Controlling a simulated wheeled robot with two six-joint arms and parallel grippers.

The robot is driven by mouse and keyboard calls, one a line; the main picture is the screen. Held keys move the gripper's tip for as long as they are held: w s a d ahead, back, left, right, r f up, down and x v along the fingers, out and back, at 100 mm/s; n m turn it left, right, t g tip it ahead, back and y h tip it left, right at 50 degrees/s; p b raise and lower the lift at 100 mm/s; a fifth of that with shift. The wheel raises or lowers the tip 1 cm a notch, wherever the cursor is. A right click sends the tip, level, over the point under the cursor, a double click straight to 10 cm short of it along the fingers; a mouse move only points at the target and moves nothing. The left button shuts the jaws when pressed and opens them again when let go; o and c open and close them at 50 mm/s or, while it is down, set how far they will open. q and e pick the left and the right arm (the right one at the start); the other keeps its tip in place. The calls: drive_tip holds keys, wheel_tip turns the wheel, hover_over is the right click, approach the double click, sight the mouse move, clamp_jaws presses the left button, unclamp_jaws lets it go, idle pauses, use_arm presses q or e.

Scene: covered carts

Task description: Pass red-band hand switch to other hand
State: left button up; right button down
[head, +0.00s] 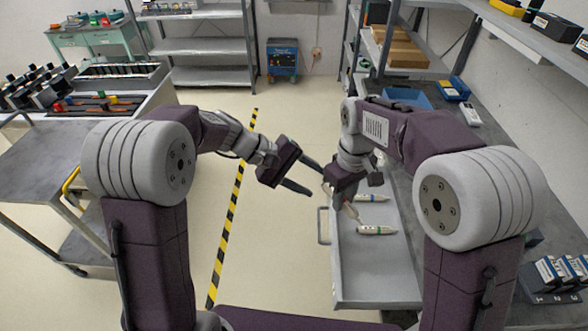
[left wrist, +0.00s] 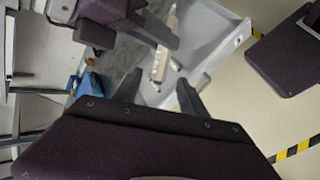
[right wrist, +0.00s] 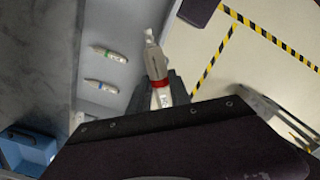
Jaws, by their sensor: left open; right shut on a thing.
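The red-band hand switch (right wrist: 158,68) is a pale grey stick with a red ring. My right gripper (right wrist: 166,92) is shut on it, and the switch sticks out past the fingertips. In the head view the switch (head: 352,211) is mostly hidden by the right gripper (head: 348,196). My left gripper (head: 316,178) is open and empty, just left of the right gripper. In the left wrist view the switch (left wrist: 161,62) lies just beyond and between the open fingertips (left wrist: 158,90), apparently not gripped by them.
A grey open drawer (head: 350,285) below holds a blue-band switch (head: 371,198) and a green-band switch (head: 377,230). A grey counter (head: 450,140) with a blue bin (head: 407,97) is on the right. A cart (head: 40,165) stands left. Floor between is clear.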

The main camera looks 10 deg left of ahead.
sight(326, 188)
use_arm(q)
drive_tip(key=x, duration=0.4)
drive_tip(key=shift+d+f, duration=0.25)
clamp_jaws()
use_arm(e)
drive_tip(key=c, duration=1.1)
unclamp_jaws()
